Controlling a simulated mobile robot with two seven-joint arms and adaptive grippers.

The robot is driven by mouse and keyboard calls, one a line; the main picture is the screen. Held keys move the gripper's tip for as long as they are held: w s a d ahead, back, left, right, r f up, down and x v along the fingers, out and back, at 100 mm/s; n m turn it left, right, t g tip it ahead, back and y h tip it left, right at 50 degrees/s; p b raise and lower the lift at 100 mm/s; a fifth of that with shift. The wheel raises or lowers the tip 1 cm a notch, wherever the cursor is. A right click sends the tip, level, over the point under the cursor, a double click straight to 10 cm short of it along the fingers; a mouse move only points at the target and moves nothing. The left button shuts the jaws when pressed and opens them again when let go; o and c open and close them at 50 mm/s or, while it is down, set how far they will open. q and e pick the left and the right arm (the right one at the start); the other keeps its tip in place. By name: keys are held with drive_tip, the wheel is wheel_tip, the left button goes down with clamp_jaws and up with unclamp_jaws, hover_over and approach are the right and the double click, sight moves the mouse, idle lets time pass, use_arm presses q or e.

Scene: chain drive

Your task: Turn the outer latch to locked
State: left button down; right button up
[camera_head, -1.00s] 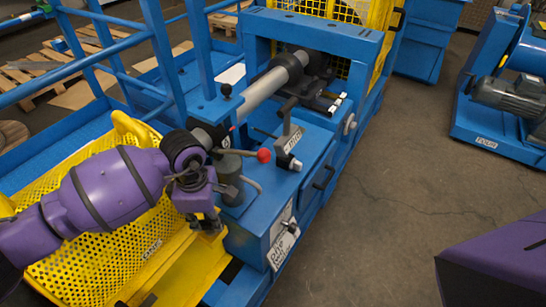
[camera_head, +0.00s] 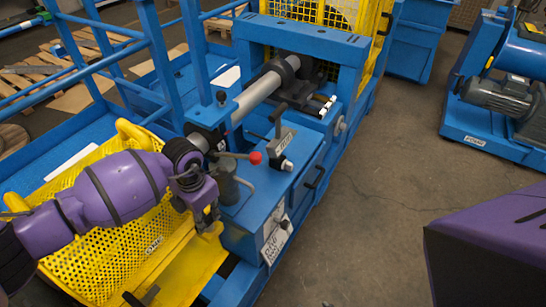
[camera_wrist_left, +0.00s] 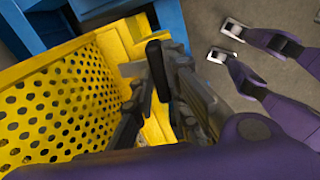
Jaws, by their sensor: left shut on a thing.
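My left gripper (camera_head: 208,222) is at the right end of the yellow perforated guard (camera_head: 95,255), beside the blue machine housing, in the head view. In the left wrist view its two fingers (camera_wrist_left: 160,95) are closed around a dark, upright latch handle (camera_wrist_left: 154,62) over the yellow guard (camera_wrist_left: 55,110). In the head view the gripper hides this handle. Another small dark lever (camera_head: 142,297) shows at the guard's lower edge. I cannot tell from the pictures which of the two is the outer latch.
A lever with a red knob (camera_head: 255,158) and a grey cylinder (camera_head: 228,183) stand on the blue housing (camera_head: 265,205), close to my left wrist. Blue rails rise behind my left arm. The floor (camera_head: 385,170) right of the machine is clear.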

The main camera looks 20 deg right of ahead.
sight(205, 219)
use_arm(q)
drive_tip(key=shift+r+n+p, duration=0.1)
drive_tip(key=shift+n+p, duration=0.2)
drive_tip(key=shift+n, duration=0.3)
use_arm(e)
drive_tip(key=shift+w+a+r, duration=0.15)
drive_tip(key=shift+w+r, duration=0.45)
drive_tip(key=shift+w, duration=0.05)
use_arm(q)
drive_tip(key=c, duration=1.7)
unclamp_jaws()
use_arm(e)
drive_tip(key=shift+a, duration=0.1)
use_arm(q)
drive_tip(key=shift+r, duration=0.1)
drive_tip(key=shift+w+r, duration=0.1)
drive_tip(key=shift+r, duration=0.25)
wheel_tip(205, 219, up, 11)
use_arm(e)
drive_tip(key=shift+w+a+r+t, duration=0.1)
drive_tip(key=shift+w+r+t, duration=0.05)
drive_tip(key=shift+w, duration=0.35)
drive_tip(key=shift+w+r+t, duration=0.15)
drive_tip(key=shift+w, duration=0.3)
